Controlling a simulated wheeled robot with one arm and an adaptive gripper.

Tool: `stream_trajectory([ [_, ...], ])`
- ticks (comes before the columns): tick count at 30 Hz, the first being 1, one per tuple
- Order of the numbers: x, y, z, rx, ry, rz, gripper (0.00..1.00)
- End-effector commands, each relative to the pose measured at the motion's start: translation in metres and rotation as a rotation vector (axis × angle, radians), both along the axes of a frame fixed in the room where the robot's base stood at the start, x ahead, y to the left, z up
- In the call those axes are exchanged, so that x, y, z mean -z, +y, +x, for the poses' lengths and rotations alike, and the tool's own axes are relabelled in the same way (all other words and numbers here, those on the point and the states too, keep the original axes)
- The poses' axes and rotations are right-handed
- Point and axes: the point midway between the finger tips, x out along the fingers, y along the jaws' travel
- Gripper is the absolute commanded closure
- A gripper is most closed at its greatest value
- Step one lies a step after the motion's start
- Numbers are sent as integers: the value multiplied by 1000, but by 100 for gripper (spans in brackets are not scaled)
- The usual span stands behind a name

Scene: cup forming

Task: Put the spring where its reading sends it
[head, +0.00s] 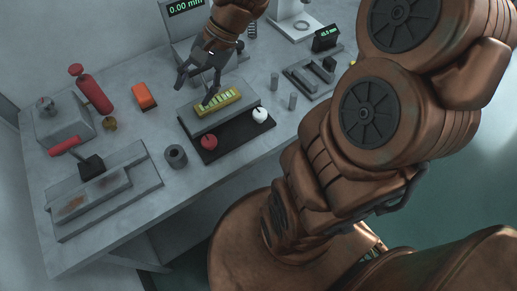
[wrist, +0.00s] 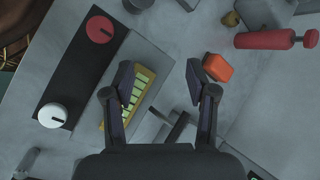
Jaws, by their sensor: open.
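A small dark coiled piece (head: 252,29), which looks like the spring, stands at the back of the bench beside the gauge. The gauge display (head: 186,6) reads 0.00 mm. My gripper (head: 198,88) is open above the yellow slotted block (head: 229,101), and nothing shows between its fingers. In the wrist view my gripper (wrist: 160,80) has its fingers apart, with the yellow block (wrist: 141,92) beside and partly behind the left finger. A black plate (head: 232,140) carries a red knob (head: 209,142) and a white knob (head: 260,115). The spring is not clearly seen in the wrist view.
An orange block (head: 144,96), a red cylinder with a handle (head: 94,92) and a grey hollow cylinder (head: 176,156) stand left of the plate. A second display (head: 326,38), small grey pegs (head: 275,81) and a slotted grey fixture (head: 312,76) are at the right.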

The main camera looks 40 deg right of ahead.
Motion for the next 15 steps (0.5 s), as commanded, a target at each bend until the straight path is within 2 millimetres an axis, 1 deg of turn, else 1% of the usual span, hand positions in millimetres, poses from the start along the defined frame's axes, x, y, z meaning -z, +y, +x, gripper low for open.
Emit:
stream_trajectory([
  [1,1,9,-17,-77,-12,-46,43],
  [3,6,16,-39,-184,-25,-110,43],
  [7,14,21,-82,-377,-40,-221,43],
  [11,22,16,-121,-558,-51,-326,43],
  [12,24,12,-133,-610,-53,-358,43],
  [15,28,2,-157,-727,-56,-427,43],
])
